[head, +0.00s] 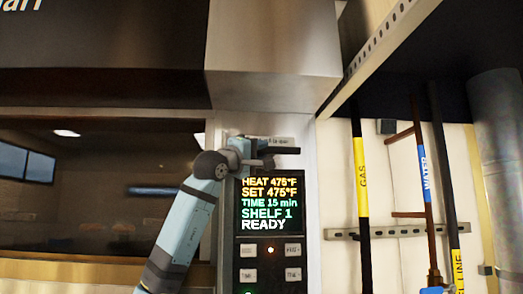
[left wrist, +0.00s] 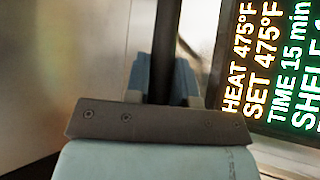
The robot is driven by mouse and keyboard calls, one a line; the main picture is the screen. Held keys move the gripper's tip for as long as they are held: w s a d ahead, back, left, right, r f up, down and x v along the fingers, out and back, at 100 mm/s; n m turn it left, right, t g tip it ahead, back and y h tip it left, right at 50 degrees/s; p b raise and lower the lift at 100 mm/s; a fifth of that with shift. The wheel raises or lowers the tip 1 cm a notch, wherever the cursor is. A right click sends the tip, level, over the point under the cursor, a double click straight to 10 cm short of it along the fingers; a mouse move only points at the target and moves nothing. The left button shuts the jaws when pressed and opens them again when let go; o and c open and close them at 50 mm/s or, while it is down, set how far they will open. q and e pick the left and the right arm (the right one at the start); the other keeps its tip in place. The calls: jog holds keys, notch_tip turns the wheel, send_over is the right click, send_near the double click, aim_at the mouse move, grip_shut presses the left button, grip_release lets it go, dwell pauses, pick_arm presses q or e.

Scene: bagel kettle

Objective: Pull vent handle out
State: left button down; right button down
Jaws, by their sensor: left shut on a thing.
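My left gripper (head: 262,148) is at the metal panel just above the oven's display, with its arm coming up from below left. A dark bar, the vent handle (head: 281,151), sticks out at the fingertips. In the left wrist view the handle is a dark upright rod (left wrist: 172,40) between the two fingers (left wrist: 170,85), and the gripper is shut on it. The handle's base and how far it stands out are hard to tell. A small label (head: 280,141) shows beside the gripper. My right gripper is not in view.
The lit display (head: 270,204) reads READY, with buttons (head: 248,250) below it. A dark oven window (head: 90,185) fills the left. A steel hood (head: 265,50) hangs above. Gas (head: 362,170) and water (head: 427,170) pipes run along the right wall.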

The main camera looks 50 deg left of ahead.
pick_arm(q)
jog(key=shift+s+d, duration=0.2)
jog(key=shift+d, duration=0.05)
jog(key=shift+w+d+f, duration=0.1)
jog(key=shift+f, duration=0.05)
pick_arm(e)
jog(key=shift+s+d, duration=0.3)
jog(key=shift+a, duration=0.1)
pick_arm(q)
jog(key=c, duration=1.1)
grip_release()
jog(key=shift+o, duration=0.7)
jog(key=shift+s, duration=0.2)
